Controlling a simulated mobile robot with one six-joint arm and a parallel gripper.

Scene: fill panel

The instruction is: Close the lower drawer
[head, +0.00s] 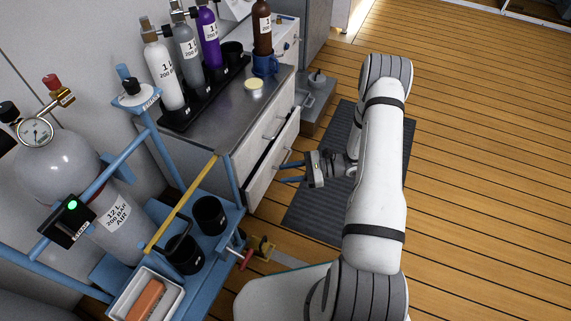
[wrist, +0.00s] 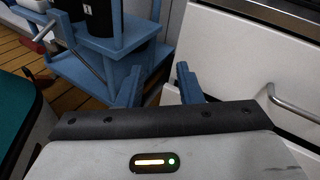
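The lower drawer (head: 262,180) is a white front in the cabinet under the grey worktop. A dark gap along its top edge shows it standing a little open. The upper drawer (head: 262,142), with a metal bar handle (head: 276,124), is just above it. My gripper (head: 286,173) is in front of the lower drawer, its blue fingers apart and empty, pointing towards the front. In the wrist view my gripper (wrist: 157,88) is open, with a white drawer front (wrist: 230,60) and a bar handle (wrist: 292,108) to its right. Whether a fingertip touches the drawer is unclear.
A blue frame (head: 222,240) with black cups and a gas cylinder (head: 75,170) stands left of my gripper. Bottles stand in a black rack (head: 205,95) on the worktop. A dark mat (head: 325,205) lies on the wooden floor; the floor at right is clear.

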